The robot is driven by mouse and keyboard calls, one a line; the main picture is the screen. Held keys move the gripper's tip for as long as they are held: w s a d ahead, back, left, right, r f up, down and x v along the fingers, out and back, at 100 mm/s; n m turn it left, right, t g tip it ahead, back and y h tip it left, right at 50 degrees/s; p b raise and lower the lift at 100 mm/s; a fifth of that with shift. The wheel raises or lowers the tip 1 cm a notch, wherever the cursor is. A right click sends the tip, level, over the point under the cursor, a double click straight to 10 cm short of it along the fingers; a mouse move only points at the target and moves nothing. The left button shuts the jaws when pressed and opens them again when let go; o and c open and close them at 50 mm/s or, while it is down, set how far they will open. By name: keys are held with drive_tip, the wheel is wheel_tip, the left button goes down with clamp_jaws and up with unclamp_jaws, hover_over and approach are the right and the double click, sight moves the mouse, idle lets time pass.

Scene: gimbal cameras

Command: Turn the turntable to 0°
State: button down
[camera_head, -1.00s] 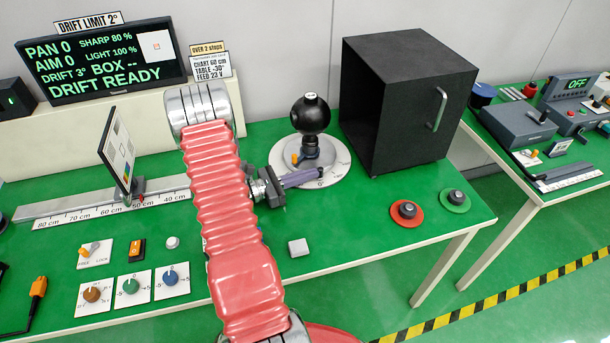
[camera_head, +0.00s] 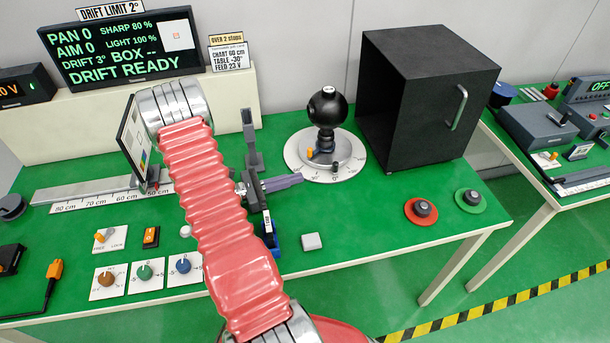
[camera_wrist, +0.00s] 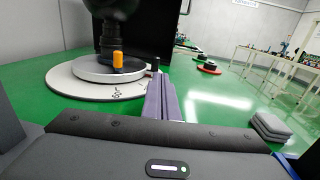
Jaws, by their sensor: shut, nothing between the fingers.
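The turntable (camera_head: 347,154) is a grey round plate on a white dial disc with degree marks. A black ball-shaped camera head (camera_head: 328,107) stands on it. An orange peg (camera_head: 310,153) is on its left side; the wrist view shows this peg (camera_wrist: 117,61) and a short black peg (camera_wrist: 155,66). My gripper (camera_head: 300,179) has purple fingers, shut and empty, at the front left of the dial. In the wrist view the fingers (camera_wrist: 160,90) point forward just right of the dial (camera_wrist: 75,91); contact cannot be told. The sign reads TABLE -30°.
A black box (camera_head: 395,110) stands right of the turntable. A chart board (camera_head: 133,135) on a rail is partly behind my arm. A small grey block (camera_head: 311,241) lies in front. The screen (camera_head: 120,52) reads DRIFT READY.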

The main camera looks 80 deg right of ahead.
drive_tip(key=shift+v, duration=1.9)
drive_tip(key=shift+s+a, duration=0.1)
drive_tip(key=shift+a, duration=0.05)
drive_tip(key=shift+w+a+r, duration=0.1)
drive_tip(key=shift+w+r, duration=0.1)
drive_tip(key=shift+r, duration=0.05)
drive_tip(key=w+a+r+m+t+y, duration=0.25)
drive_tip(key=w+a+r+t, duration=0.2)
drive_tip(key=a+r, duration=0.4)
drive_tip(key=w+a+r+m+t+y, duration=0.2)
drive_tip(key=w+a+r+m+t, duration=0.25)
drive_tip(key=a, duration=0.65)
drive_tip(key=w+a+r+t+y, duration=0.1)
drive_tip(key=a+r+t, duration=0.3)
drive_tip(key=a, duration=0.5)
drive_tip(key=w+a+r+t+y, duration=0.2)
drive_tip(key=a+r+t, duration=0.1)
drive_tip(key=a, duration=0.6)
drive_tip(key=w+a+r+t+y, duration=0.1)
drive_tip(key=a+r+t, duration=0.3)
drive_tip(key=a, duration=0.4)
drive_tip(key=shift+w+a+r+t+y, duration=0.2)
drive_tip(key=shift+a+r+t+y, duration=0.15)
drive_tip(key=shift+y, duration=0.3)
